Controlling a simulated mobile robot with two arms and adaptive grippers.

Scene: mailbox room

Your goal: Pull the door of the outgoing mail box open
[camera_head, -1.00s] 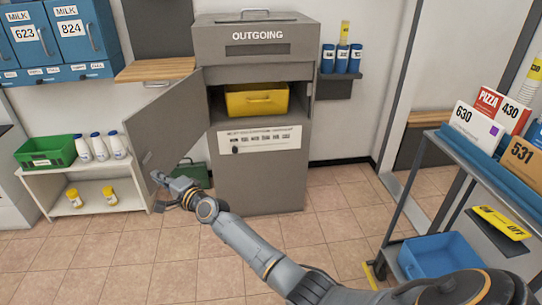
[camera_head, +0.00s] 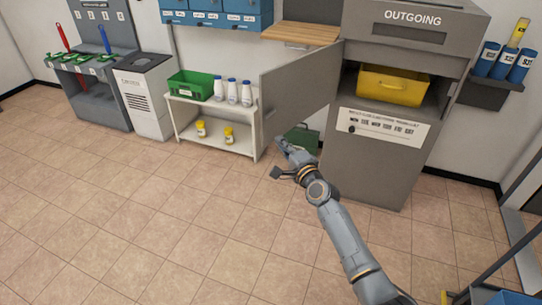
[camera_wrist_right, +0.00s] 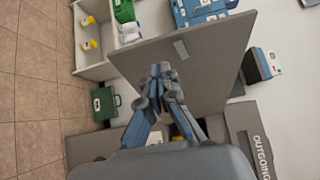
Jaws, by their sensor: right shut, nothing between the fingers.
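The grey outgoing mail box (camera_head: 385,140) stands at the upper right of the head view. Its door (camera_head: 298,88) is swung wide open to the left, and a yellow bin (camera_head: 393,86) shows inside. My right gripper (camera_head: 282,160) is shut and empty, low by the door's lower outer edge. In the right wrist view the gripper (camera_wrist_right: 159,72) appears in front of the door panel (camera_wrist_right: 205,70), which carries a small light handle plate (camera_wrist_right: 181,49). I cannot tell whether the fingers touch the panel. My left gripper is not in view.
A white shelf (camera_head: 212,133) with a green crate (camera_head: 190,84) and bottles stands left of the door. A green case (camera_head: 301,138) sits on the floor behind my gripper. A cart edge (camera_head: 500,297) shows at lower right. The tiled floor at left is clear.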

